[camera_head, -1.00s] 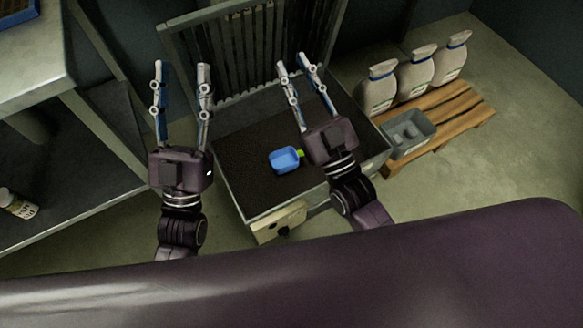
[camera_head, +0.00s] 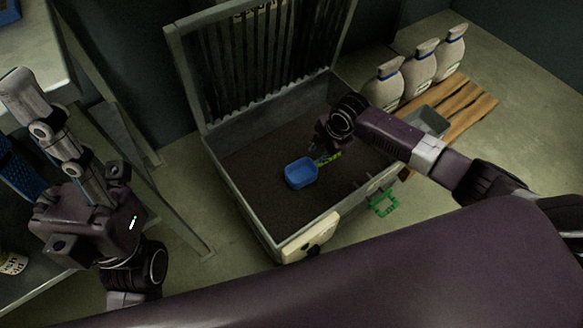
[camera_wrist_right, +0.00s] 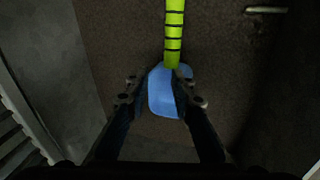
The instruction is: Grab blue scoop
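The blue scoop (camera_head: 300,173) lies on dark material in the metal bin, its yellow-green handle (camera_head: 328,159) pointing right. In the right wrist view the scoop's blue bowl (camera_wrist_right: 163,93) shows below the banded handle (camera_wrist_right: 174,35). My right gripper (camera_head: 322,150) is low over the bin at the handle. In its wrist view the two fingers (camera_wrist_right: 161,82) are apart, the right one overlapping the bowl's edge; contact cannot be told. My left gripper (camera_head: 45,115) is raised at the left, away from the bin; its finger opening is unclear.
The bin's grey rim (camera_head: 240,212) surrounds the scoop, with a slatted grate (camera_head: 265,60) behind. A green handle-like part (camera_head: 383,203) is by the bin's right side. A shelf stands left.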

